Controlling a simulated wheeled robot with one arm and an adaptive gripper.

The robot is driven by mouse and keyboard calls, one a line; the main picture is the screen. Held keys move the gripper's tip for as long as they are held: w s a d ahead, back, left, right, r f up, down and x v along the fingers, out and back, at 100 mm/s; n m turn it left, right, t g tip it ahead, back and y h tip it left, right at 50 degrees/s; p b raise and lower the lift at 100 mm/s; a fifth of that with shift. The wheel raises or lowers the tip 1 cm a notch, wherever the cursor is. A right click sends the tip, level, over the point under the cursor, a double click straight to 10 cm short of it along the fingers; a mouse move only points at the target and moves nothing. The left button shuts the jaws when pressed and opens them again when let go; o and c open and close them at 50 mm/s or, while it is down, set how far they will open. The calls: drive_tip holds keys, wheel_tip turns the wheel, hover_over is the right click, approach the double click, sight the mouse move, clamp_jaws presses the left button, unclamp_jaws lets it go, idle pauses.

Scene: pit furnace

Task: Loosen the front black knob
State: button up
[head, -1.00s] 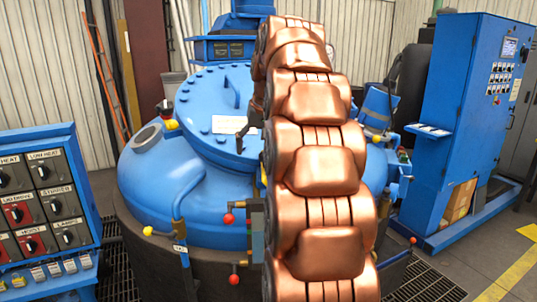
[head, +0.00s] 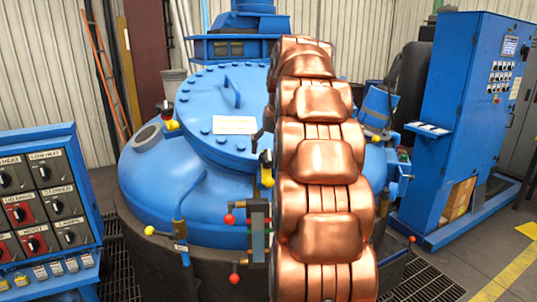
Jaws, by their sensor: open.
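The front black knob (head: 265,157) sits above a yellow fitting (head: 267,178) at the front edge of the blue furnace lid (head: 212,125). It shows just left of my copper-coloured arm. A second black knob (head: 183,107) on a yellow fitting is at the lid's left edge. My gripper (head: 259,137) is mostly hidden behind my arm; only a small dark part shows, above the front knob and apart from it in the picture. It is open, and I see nothing held in it. I cannot tell its depth from the knob.
Red-ended levers (head: 229,218) and a coloured block (head: 258,232) stand below the knob on the furnace front. A switch panel (head: 42,195) is at the left. A blue control cabinet (head: 470,120) is at the right. Floor grating surrounds the furnace.

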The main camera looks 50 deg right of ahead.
sight(268, 154)
drive_tip(key=shift+p+x, duration=0.35)
drive_tip(key=shift+x, duration=1.05)
drive_tip(key=shift+c, duration=0.5)
drive_tip(key=c, duration=1.1)
drive_tip(key=shift+o, duration=0.2)
drive_tip(key=shift+w+b, duration=0.1)
drive_tip(key=shift+b, duration=0.2)
drive_tip(key=shift+a+f+n+b, duration=0.1)
drive_tip(key=shift+f+n+b, duration=0.15)
drive_tip(key=shift+n+b, duration=0.7)
drive_tip(key=n+b, duration=0.2)
drive_tip(key=n, duration=0.2)
drive_tip(key=shift+r+n, duration=0.2)
drive_tip(key=shift+n, duration=0.05)
drive_tip(key=n, duration=0.4)
drive_tip(key=shift+b, duration=0.35)
drive_tip(key=shift+n, duration=2.1)
